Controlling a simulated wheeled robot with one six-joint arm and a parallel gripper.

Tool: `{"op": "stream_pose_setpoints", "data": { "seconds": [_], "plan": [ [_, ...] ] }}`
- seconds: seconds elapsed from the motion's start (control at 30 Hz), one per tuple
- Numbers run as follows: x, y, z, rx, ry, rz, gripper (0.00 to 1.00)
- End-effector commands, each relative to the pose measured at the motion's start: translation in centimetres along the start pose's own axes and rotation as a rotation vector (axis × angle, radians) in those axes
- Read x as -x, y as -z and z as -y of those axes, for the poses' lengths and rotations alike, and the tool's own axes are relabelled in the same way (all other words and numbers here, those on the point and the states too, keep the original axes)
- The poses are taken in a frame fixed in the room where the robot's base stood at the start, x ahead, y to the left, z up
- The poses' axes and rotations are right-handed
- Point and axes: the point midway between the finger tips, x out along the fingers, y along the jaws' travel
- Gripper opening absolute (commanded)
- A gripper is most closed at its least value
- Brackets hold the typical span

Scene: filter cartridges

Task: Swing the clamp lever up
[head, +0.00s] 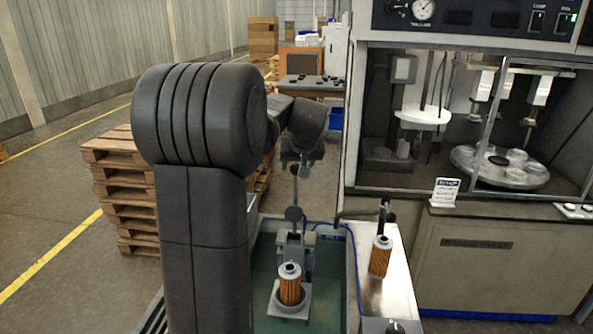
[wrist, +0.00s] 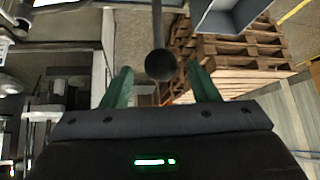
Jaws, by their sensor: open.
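The clamp (head: 296,250) stands on the green-topped fixture, just behind an orange pleated filter cartridge (head: 289,291) upright in a round holder. A dark round knob (head: 293,213) shows above the clamp and appears to be the lever's end. In the wrist view a dark knob (wrist: 160,65) on a thin rod shows between the green fingertips. My gripper (wrist: 158,78) is open, with a finger on each side of the knob and gaps on both sides. In the head view my gripper (head: 301,157) is above the clamp, partly hidden by my arm; contact cannot be told.
A second orange cartridge (head: 380,258) stands on the pale bench (head: 392,285) to the right. A machine cabinet (head: 490,250) rises beyond it. Stacked wooden pallets (head: 122,190) are at the left, and a dark table (head: 312,85) is farther back.

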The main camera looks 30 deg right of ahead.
Motion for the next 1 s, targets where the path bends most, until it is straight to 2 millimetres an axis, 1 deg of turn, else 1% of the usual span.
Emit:
{"op": "stream_pose_setpoints", "data": {
  "seconds": [0.03,0.2,0.3,0.43,0.5,0.63,1.0],
  "plan": [
    [1.2,0.0,-0.1,0.0,-0.002,-0.006,0.55],
    [5.2,-0.1,-0.1,0.001,-0.003,-0.005,0.55],
    [7.2,-0.1,-0.1,0.0,-0.003,-0.003,0.55],
    [9.1,-0.1,-0.1,0.0,-0.003,-0.003,0.55],
    [9.7,-0.1,-0.1,0.0,-0.002,-0.001,0.55],
    [10.3,-0.1,-0.1,-0.001,-0.001,0.001,0.55],
    [10.1,-0.1,-0.1,-0.001,-0.001,0.002,0.55]
  ]
}}
